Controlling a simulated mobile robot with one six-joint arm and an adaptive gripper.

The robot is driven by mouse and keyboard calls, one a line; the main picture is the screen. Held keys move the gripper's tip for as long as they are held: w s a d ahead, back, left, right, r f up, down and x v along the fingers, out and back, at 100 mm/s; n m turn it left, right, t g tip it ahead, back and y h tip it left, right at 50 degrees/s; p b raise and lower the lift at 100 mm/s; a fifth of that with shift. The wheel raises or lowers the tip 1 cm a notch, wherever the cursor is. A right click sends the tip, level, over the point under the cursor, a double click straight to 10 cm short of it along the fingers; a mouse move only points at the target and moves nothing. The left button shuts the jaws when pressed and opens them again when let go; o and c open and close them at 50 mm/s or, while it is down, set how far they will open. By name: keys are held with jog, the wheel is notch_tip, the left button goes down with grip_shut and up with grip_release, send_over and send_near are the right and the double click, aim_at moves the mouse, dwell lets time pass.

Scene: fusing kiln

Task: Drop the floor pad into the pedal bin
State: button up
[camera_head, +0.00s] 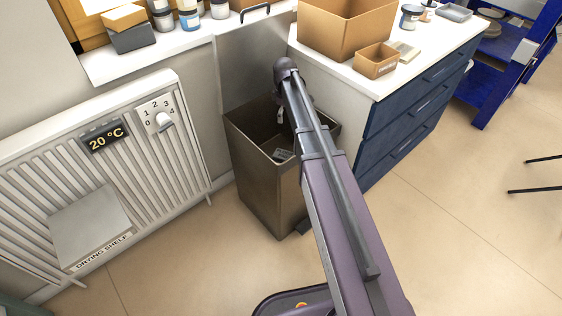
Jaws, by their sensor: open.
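The pedal bin (262,190) is a tall brown-grey metal bin between the radiator and the navy drawer unit. Its grey lid (245,62) stands raised against the back, so the mouth is open. A small grey piece with marks on it (283,154) shows inside the bin; I cannot tell whether it is the floor pad. My arm reaches over the bin from the lower right. My gripper (280,117) is mostly hidden behind my arm, at the bin's mouth. It is open, and I see nothing held in it.
A white radiator (145,165) with a drying shelf (92,228) stands left of the bin. Right of it is a navy drawer unit (410,125) bearing a large cardboard box (342,30) and a small one (376,62). A blue rack (500,70) stands farther right. The floor at right is mostly clear.

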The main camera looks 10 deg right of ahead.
jog(key=shift+r+p, duration=2.95)
jog(key=shift+r, duration=0.15)
jog(key=s+a+f+b, duration=0.1)
jog(key=s+a, duration=0.5)
jog(key=s, duration=0.2)
jog(key=shift+f, duration=0.2)
jog(key=s+d+m, duration=0.3)
jog(key=s+m, duration=0.3)
jog(key=s, duration=0.3)
jog(key=s+d+m, duration=0.3)
jog(key=s+m, duration=0.2)
jog(key=s, duration=0.3)
notch_tip(320, 180, up, 26)
jog(key=p, duration=2.5)
jog(key=shift+a+p, duration=0.25)
jog(key=shift+p, duration=0.05)
jog(key=shift+f, duration=0.1)
